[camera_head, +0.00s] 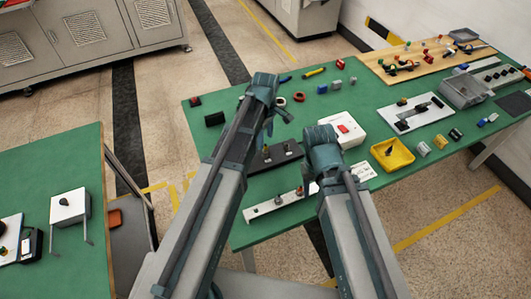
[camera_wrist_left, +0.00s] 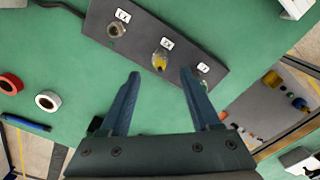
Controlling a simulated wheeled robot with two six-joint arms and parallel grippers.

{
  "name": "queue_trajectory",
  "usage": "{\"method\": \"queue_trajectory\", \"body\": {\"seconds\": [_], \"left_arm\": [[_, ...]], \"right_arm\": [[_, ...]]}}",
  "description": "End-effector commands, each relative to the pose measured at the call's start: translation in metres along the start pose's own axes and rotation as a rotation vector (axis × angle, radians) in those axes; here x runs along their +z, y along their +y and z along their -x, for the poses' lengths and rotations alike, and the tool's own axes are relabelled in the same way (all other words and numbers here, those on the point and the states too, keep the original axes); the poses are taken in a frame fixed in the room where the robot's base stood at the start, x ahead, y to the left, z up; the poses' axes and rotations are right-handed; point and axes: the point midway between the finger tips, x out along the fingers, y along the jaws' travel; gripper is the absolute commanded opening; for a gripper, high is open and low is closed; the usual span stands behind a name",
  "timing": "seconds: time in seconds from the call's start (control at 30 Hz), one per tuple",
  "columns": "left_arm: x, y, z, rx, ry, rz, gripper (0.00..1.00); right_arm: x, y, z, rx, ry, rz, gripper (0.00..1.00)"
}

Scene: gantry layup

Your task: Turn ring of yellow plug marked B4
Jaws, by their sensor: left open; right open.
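A dark grey panel (camera_wrist_left: 135,32) lies on the green table with a row of sockets, each with a small white label. A plug with a yellow middle and a metallic ring (camera_wrist_left: 160,62) stands in its central socket; the label beside it is too small to read surely. My left gripper (camera_wrist_left: 161,76) is open, its two blue fingers on either side of the view of this plug, apart from it. In the head view my left gripper (camera_head: 268,122) is above the dark panel (camera_head: 284,155). My right gripper (camera_head: 310,168) is near a white strip (camera_head: 262,208), fingers mostly hidden.
A white box with a red switch (camera_head: 343,130) and a yellow bin (camera_head: 392,154) stand to the right. Tape rolls (camera_wrist_left: 48,100) lie left of the panel in the wrist view. The table's front edge is close to the panel.

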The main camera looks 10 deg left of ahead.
Motion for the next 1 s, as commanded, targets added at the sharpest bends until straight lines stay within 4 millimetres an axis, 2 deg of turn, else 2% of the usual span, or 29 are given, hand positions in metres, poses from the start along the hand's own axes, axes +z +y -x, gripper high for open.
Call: {"method": "queue_trajectory", "body": {"seconds": [0.03, 0.3, 0.47, 0.73, 0.77, 1.0], "left_arm": [[0.000, 0.000, -0.015, 0.000, 0.000, 0.000, 0.64], [0.000, 0.000, -0.048, 0.000, 0.000, 0.000, 0.64], [0.000, 0.000, -0.054, 0.000, 0.000, 0.000, 0.64], [0.000, 0.000, -0.053, 0.000, 0.000, 0.000, 0.64], [0.000, 0.000, -0.053, 0.000, 0.000, 0.000, 0.60], [0.000, 0.000, -0.053, 0.000, 0.000, 0.000, 0.17]], "right_arm": [[-0.001, -0.001, -0.015, 0.000, 0.000, 0.000, 0.50], [-0.003, -0.004, -0.047, 0.000, 0.000, 0.000, 0.50], [-0.003, -0.005, -0.054, 0.000, 0.000, 0.000, 0.50], [-0.003, -0.005, -0.053, 0.000, 0.000, 0.000, 0.50], [-0.003, -0.005, -0.053, 0.000, 0.000, 0.000, 0.50], [-0.003, -0.005, -0.053, 0.000, 0.000, 0.000, 0.50]]}}
